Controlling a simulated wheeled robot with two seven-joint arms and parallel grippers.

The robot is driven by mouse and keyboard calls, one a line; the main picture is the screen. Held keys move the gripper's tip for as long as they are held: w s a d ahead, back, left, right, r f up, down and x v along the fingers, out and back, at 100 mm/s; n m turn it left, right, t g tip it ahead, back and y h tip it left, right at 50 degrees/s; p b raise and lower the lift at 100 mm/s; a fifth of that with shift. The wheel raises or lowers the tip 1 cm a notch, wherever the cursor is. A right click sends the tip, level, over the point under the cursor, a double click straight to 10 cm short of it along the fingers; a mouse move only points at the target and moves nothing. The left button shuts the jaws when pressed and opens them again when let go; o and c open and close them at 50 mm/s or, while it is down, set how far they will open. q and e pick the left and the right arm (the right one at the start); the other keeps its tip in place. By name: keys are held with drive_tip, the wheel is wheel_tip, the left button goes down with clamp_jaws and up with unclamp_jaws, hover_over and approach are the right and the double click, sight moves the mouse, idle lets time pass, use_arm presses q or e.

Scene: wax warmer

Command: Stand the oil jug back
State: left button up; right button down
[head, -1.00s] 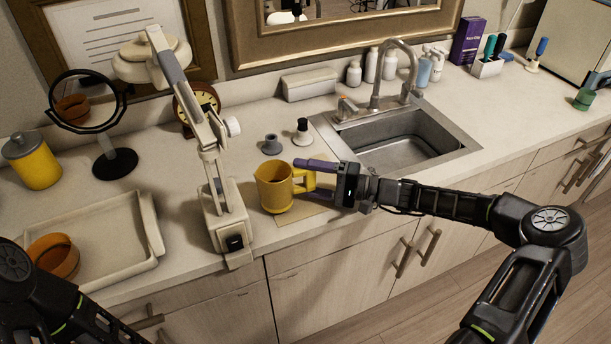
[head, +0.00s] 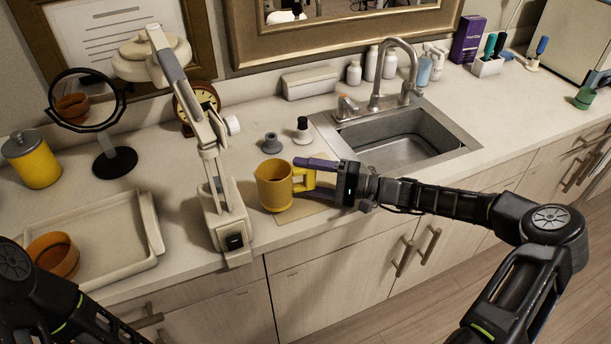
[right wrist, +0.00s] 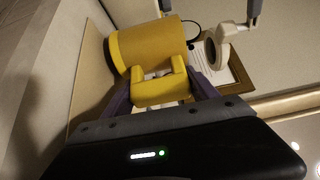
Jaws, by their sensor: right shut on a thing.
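The yellow oil jug (head: 273,187) is upright at the counter's front, at the left end of a tan mat (head: 308,214). I cannot tell whether its base rests fully on the surface. My right gripper (head: 316,177) comes in from the right, its purple fingers shut on the jug's handle. In the right wrist view the jug (right wrist: 150,48) lies ahead, with its handle (right wrist: 160,88) between the fingers. My left arm shows at the lower left, but its gripper is out of view.
A white magnifier-lamp stand (head: 226,215) stands close left of the jug. Behind are a small grey piece (head: 271,144) and a black-topped bottle (head: 302,130). The sink (head: 405,140) lies right. A white tray (head: 105,240) with an orange bowl (head: 52,254) is left.

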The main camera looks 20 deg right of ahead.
drive_tip(key=shift+f+b, duration=0.55)
drive_tip(key=shift+f, duration=0.1)
idle(0.8)
drive_tip(key=shift+c, duration=1.1)
unclamp_jaws()
drive_tip(key=shift+o, duration=0.4)
drive_tip(key=shift+s, duration=0.1)
drive_tip(key=shift+f, duration=0.2)
drive_tip(key=shift+d, duration=0.15)
drive_tip(key=shift+p+v, duration=0.55)
drive_tip(key=shift+v, duration=3.4)
drive_tip(key=shift+f, duration=0.1)
